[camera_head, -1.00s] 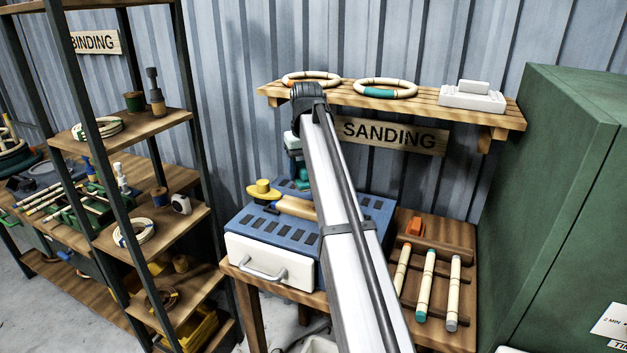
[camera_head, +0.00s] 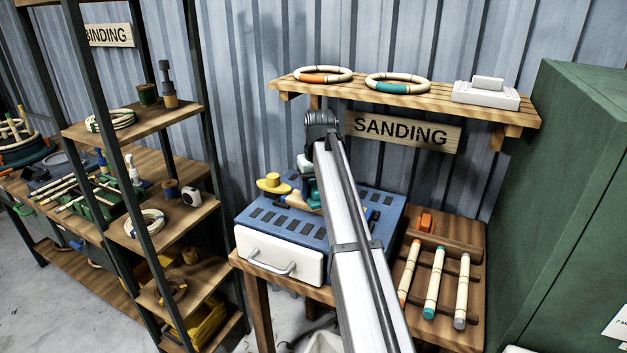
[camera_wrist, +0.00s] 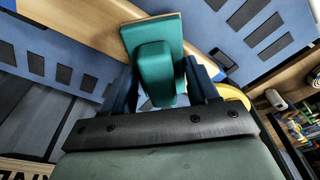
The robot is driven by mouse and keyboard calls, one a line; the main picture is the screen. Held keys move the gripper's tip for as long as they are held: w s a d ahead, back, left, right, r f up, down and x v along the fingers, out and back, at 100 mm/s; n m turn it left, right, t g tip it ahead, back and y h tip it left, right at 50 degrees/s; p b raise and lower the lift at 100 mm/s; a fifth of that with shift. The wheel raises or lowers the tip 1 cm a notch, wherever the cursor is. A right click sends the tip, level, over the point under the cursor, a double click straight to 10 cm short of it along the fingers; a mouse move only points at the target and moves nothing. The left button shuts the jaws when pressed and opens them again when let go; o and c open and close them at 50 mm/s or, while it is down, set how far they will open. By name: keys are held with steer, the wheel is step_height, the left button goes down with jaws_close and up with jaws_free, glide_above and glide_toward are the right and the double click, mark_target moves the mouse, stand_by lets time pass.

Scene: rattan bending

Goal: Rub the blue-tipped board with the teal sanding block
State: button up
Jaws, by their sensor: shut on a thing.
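My gripper (camera_wrist: 165,90) is shut on the teal sanding block (camera_wrist: 153,65), which sits between its two blue fingers in the wrist view. In the head view the teal block (camera_head: 309,190) shows just left of my arm, over the blue slotted bench. A tan board (camera_wrist: 95,12) runs behind and below the block in the wrist view. Part of it (camera_head: 298,198) shows in the head view, lying on the bench top. My arm hides much of it. A small blue patch right of my arm may be its tip. I cannot tell whether block and board touch.
The blue slotted bench (camera_head: 276,222) has a white drawer (camera_head: 279,257). A wooden rack (camera_head: 452,240) with several tipped rods is at right. A shelf (camera_head: 430,101) with rings hangs above. A green cabinet (camera_head: 570,170) bounds the right side.

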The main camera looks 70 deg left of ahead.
steer(key=w+d, duration=0.4)
steer(key=shift+w+d, duration=0.3)
steer(key=shift+s+a, duration=2.45)
steer(key=shift+a, duration=0.1)
steer(key=shift+d+r, duration=0.1)
steer(key=shift+r, duration=4)
